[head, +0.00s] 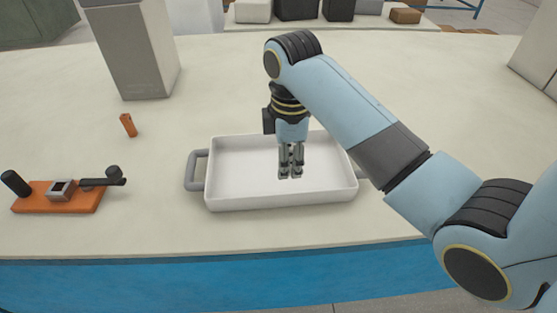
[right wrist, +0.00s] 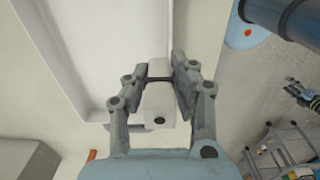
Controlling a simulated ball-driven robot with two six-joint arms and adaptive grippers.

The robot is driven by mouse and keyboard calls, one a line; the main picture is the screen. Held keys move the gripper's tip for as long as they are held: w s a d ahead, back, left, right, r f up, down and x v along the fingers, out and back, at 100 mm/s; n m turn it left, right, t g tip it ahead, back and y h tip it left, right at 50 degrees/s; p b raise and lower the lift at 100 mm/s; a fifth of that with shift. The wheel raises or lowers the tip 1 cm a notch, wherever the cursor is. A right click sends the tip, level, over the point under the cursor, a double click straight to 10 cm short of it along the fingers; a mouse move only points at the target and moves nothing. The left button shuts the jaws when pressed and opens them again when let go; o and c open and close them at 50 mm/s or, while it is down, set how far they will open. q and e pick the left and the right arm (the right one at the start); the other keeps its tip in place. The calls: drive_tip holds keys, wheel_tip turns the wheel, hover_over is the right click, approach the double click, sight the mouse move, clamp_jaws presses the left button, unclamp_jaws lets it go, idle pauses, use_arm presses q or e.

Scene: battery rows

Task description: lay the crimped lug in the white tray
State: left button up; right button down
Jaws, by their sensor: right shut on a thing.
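The white tray (head: 230,207) stands on the table with a grey handle at each end. Its rim and floor also show in the right wrist view (right wrist: 65,60). My right gripper (head: 290,176) points down over the tray's inside, right of its middle in the head view. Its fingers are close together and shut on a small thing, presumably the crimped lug. The visible tray floor looks empty. My left gripper is not in view.
An orange board (head: 58,203) with a grey block and black lever lies at the left. The table between board and tray is clear.

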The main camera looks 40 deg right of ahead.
drive_tip(key=w+f, duration=0.1)
drive_tip(key=w+d, duration=0.1)
drive_tip(key=w+f, duration=0.1)
drive_tip(key=w, duration=0.1)
drive_tip(key=shift+d+f, duration=0.35)
drive_tip(key=w, duration=0.1)
drive_tip(key=w+d+f, duration=0.1)
drive_tip(key=w+f+b, duration=0.1)
drive_tip(key=shift+w+d+f, duration=0.25)
drive_tip(key=shift+w+d, duration=0.05)
drive_tip(key=shift+w, duration=0.1)
drive_tip(key=shift+w+f, duration=0.1)
drive_tip(key=shift+w, duration=0.05)
drive_tip(key=shift+f, duration=0.4)
wheel_tip(320, 180, down, 3)
drive_tip(key=shift+r, duration=0.2)
drive_tip(key=shift+f, duration=0.25)
use_arm(q)
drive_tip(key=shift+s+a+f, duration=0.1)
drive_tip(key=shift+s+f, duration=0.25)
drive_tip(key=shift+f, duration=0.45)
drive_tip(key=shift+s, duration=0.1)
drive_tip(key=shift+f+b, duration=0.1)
drive_tip(key=shift+b, duration=0.2)
use_arm(e)
drive_tip(key=shift+f, duration=0.15)
